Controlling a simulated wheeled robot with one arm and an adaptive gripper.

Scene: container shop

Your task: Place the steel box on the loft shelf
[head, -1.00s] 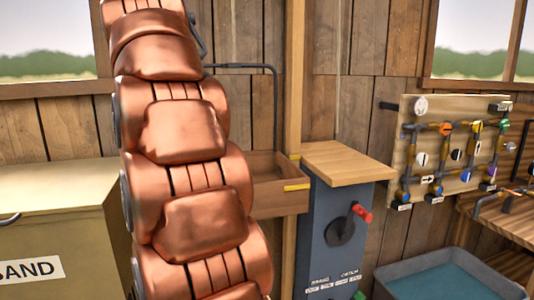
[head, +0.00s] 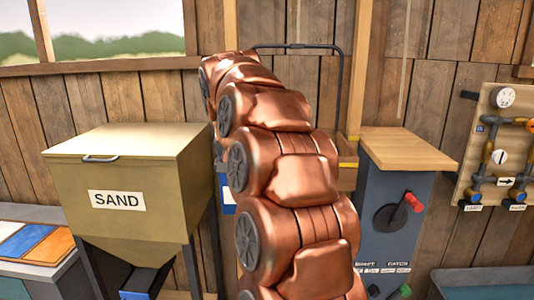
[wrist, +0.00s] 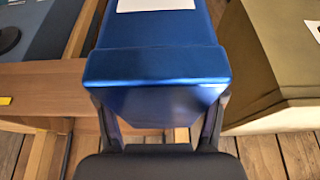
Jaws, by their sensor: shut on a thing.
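My gripper (wrist: 158,135) is shut on a blue metallic box in the wrist view, one finger on each side. The box (wrist: 155,65) has a broad lid and a white label on the face toward the top edge; I take it to be the steel box. In the head view my copper-coloured arm hides my gripper and most of what is behind it. A small blue patch with white (head: 228,197) shows left of the arm, perhaps part of the box. I cannot pick out the loft shelf for certain in either view.
A sand hopper (head: 120,175) stands left of my arm. A grey cabinet (head: 398,195) with a wooden top and red-handled crank stands right. A wooden tray (head: 347,170) is partly hidden behind my arm. A valve board (head: 502,150) and a blue-grey basin (head: 485,280) are far right.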

